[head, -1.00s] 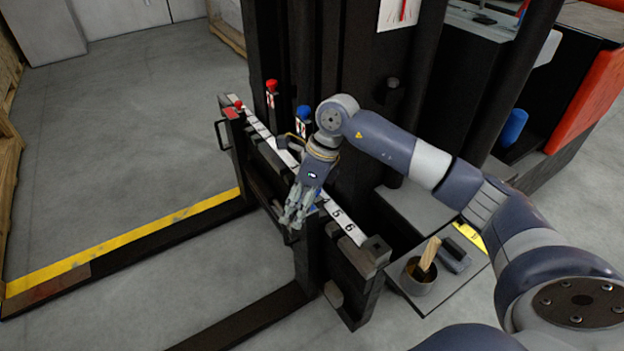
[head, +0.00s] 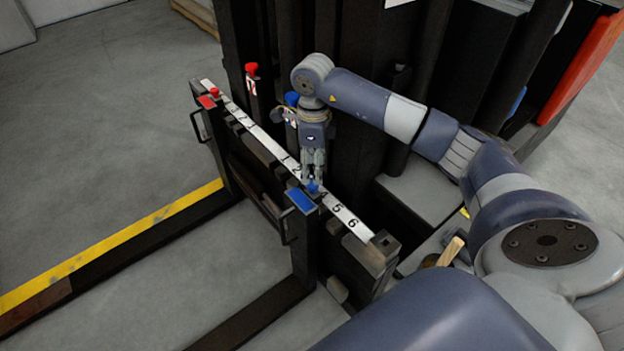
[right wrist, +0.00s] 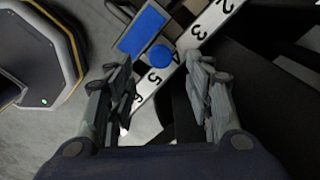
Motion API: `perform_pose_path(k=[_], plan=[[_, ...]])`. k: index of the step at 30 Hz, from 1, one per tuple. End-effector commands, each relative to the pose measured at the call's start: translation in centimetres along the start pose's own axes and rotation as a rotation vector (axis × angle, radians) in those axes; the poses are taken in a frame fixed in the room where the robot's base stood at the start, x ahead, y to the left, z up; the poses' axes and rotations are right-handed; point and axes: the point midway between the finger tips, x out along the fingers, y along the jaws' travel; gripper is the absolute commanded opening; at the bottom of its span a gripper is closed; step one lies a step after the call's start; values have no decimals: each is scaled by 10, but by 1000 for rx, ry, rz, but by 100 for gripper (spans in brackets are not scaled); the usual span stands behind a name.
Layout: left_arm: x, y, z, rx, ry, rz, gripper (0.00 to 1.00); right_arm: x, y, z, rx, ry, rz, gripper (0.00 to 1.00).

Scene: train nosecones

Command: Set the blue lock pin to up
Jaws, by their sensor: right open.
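The blue lock pin shows a round blue knob (head: 312,187) beside the blue plate (head: 301,201) on top of the right fork carriage, close to the number strip. In the right wrist view the knob (right wrist: 159,56) lies between the two open finger sets, next to the blue plate (right wrist: 142,32). My right gripper (head: 313,180) points down, directly over the knob, with its fingers partly covering it. The fingers are open; whether they touch the knob I cannot tell. The pin's shaft is hidden. My left gripper is not in view.
The numbered white strip (head: 340,208) runs along the rail. A red knob (head: 214,91) sits on the left fork. A red-topped post (head: 252,67) and another blue knob (head: 291,98) stand behind the rail. The dark mast stands close behind my right arm.

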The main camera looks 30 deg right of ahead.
Motion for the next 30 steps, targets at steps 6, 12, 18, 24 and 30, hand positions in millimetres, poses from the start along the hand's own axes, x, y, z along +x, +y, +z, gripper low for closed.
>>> perform_pose_path(k=[6,12,18,24,30], plan=[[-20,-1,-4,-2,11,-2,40,40,1,0,0,0,2,48],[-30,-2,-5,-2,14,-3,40,54,0,1,-1,-2,0,48],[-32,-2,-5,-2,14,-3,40,56,0,1,-1,-2,0,48],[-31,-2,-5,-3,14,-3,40,56,0,1,0,-2,0,25],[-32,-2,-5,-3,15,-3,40,56,0,1,0,-2,0,0]])
